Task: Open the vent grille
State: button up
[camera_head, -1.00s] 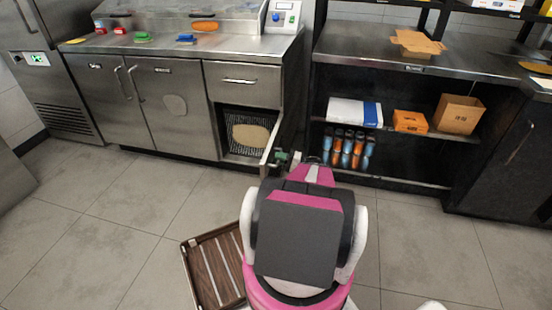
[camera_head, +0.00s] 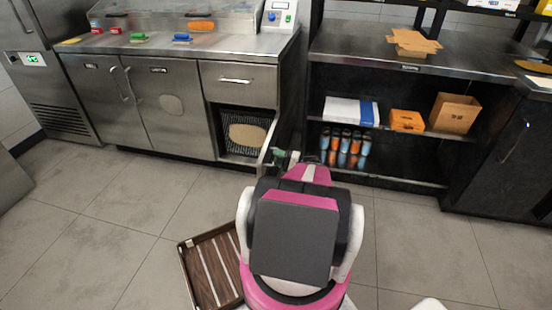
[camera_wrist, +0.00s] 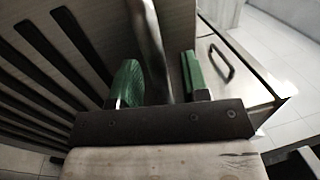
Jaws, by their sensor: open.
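The vent grille appears to be the panel standing out nearly edge-on from the steel counter (camera_head: 268,145) in the head view, with an uncovered compartment behind it. In the wrist view a panel with long dark slots (camera_wrist: 95,35) fills the left side. My gripper (camera_head: 284,158) is beside the panel's outer edge. In the wrist view its green fingertips (camera_wrist: 158,78) are apart, with a metal bar (camera_wrist: 149,35) passing between them. I cannot tell whether either finger touches the bar. My arm hides part of the floor below.
The compartment holds a dark wire basket (camera_head: 230,118) with a tan oval. A wooden slatted tray (camera_head: 205,285) lies on the floor left of my base. An open shelf (camera_head: 405,165) with boxes and bottles stands right of the panel. Floor at the left is clear.

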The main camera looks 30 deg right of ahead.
jog(key=v, duration=1)
jog(key=shift+s+d, duration=0.15)
jog(key=shift+d, duration=0.05)
dwell(0.3)
